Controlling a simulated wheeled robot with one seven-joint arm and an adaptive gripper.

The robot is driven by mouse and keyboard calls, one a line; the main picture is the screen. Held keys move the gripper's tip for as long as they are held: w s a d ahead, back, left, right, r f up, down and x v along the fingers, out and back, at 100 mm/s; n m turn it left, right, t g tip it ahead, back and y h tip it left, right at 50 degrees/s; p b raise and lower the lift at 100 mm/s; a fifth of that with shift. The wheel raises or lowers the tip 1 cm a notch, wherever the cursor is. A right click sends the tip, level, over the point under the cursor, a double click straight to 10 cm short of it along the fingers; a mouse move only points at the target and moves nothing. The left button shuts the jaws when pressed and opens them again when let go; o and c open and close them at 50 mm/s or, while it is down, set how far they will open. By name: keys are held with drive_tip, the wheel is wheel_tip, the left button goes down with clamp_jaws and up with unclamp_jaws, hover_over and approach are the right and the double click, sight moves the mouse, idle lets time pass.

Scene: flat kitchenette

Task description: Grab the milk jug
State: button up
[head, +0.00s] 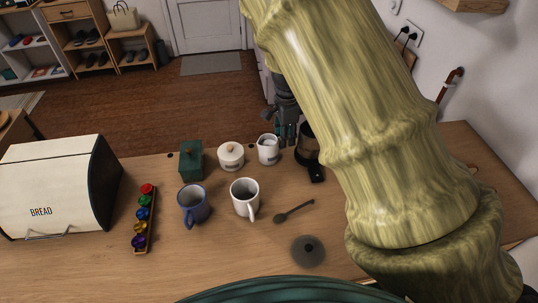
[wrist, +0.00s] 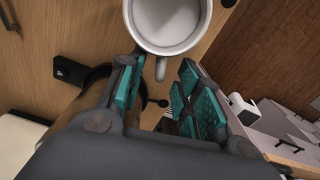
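The milk jug (head: 268,152) is small and white, with white liquid inside. It stands upright near the far edge of the wooden counter. In the wrist view the milk jug (wrist: 168,24) is at the top, cut by the frame edge, with its handle pointing down toward the space between my fingers. My gripper (head: 287,130) is just right of and behind the jug in the head view, partly hidden by my arm. In the wrist view my gripper (wrist: 162,85) has its teal finger pads apart, with no object held between them.
A dark pot (head: 309,150) with a black handle stands close right of the jug. A white lidded sugar bowl (head: 231,157), green canister (head: 191,162), blue mug (head: 193,203) and white mug (head: 245,197) stand nearby. A spoon (head: 293,212) lies in front. A bread box (head: 50,185) is left.

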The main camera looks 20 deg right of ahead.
drive_tip(key=shift+f+b, duration=0.95)
drive_tip(key=shift+f, duration=0.4)
drive_tip(key=shift+r, duration=0.1)
drive_tip(key=shift+c, duration=0.4)
clamp_jaws()
